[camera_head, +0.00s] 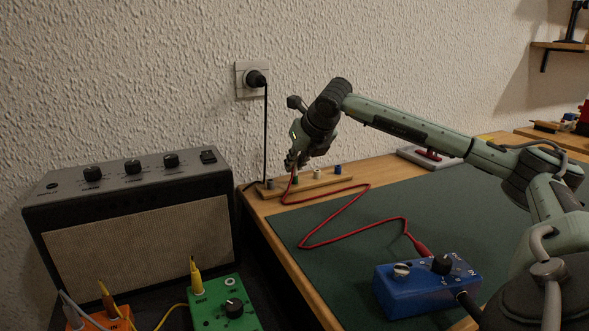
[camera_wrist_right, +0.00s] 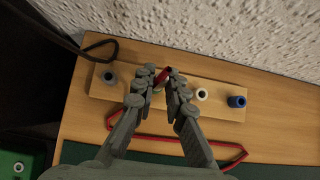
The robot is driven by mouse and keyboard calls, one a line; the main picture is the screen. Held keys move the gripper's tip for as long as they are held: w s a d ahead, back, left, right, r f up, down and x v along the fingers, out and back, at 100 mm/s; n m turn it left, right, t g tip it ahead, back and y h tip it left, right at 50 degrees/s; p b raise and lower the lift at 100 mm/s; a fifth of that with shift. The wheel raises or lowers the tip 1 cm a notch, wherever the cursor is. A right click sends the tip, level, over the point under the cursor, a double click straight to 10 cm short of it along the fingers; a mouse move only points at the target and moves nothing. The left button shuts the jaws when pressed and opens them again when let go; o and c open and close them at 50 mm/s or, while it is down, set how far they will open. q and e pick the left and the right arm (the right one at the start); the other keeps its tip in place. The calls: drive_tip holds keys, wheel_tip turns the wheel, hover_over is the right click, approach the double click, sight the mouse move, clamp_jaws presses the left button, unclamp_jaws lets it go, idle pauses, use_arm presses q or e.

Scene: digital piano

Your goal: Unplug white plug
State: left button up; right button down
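A wooden strip (camera_head: 325,182) on the table by the wall carries small coloured cylindrical pieces. The white one (camera_head: 317,174) stands between a green one and a blue one (camera_head: 338,169); in the wrist view the white piece (camera_wrist_right: 202,94) shows a dark round opening. My right gripper (camera_head: 292,163) is low over the strip, left of the white piece. In the wrist view its fingers (camera_wrist_right: 161,76) are close together around a red plug (camera_wrist_right: 163,74). A red cable (camera_head: 335,228) runs to the blue pedal (camera_head: 415,287). Whether the red plug is seated is hidden. My left gripper is out of view.
A black plug (camera_head: 256,79) sits in the wall socket (camera_head: 240,86), its black cable hanging behind the strip. A grey amplifier (camera_head: 135,230) stands left. Green (camera_head: 222,310) and orange pedals with yellow plugs are in front of it. The green mat (camera_head: 400,205) is mostly clear.

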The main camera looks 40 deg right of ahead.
drive_tip(key=shift+r+p, duration=0.9)
drive_tip(key=shift+r, duration=0.45)
idle(0.6)
drive_tip(key=shift+r+p, duration=1.65)
drive_tip(key=shift+r, duration=0.75)
